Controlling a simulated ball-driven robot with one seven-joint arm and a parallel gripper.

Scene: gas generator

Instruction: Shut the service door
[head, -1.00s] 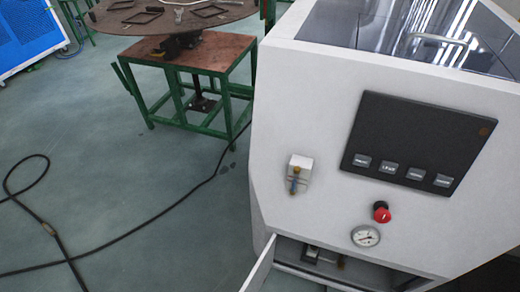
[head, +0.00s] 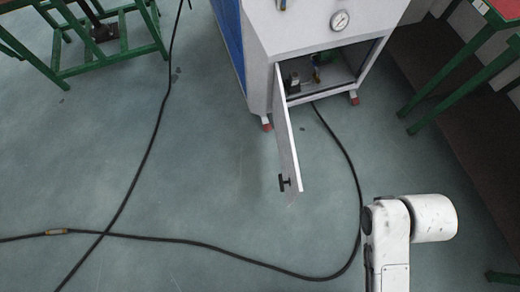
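The service door (head: 288,132) is a thin, light panel at the bottom of the white gas generator (head: 300,25). It is hinged at the left side of the opening and stands wide open, swung out toward me. A black handle (head: 285,182) is near its free end. The open compartment (head: 325,72) behind it shows small fittings inside. Part of my arm (head: 392,235) shows at the lower right, to the right of the door and apart from it. My gripper is not in view.
A black cable (head: 352,175) runs from under the generator and curves across the floor, crossing another cable (head: 152,135) at the left. A green-framed table (head: 125,45) stands at the upper left and green table legs (head: 455,80) at the right. The floor left of the door is mostly clear.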

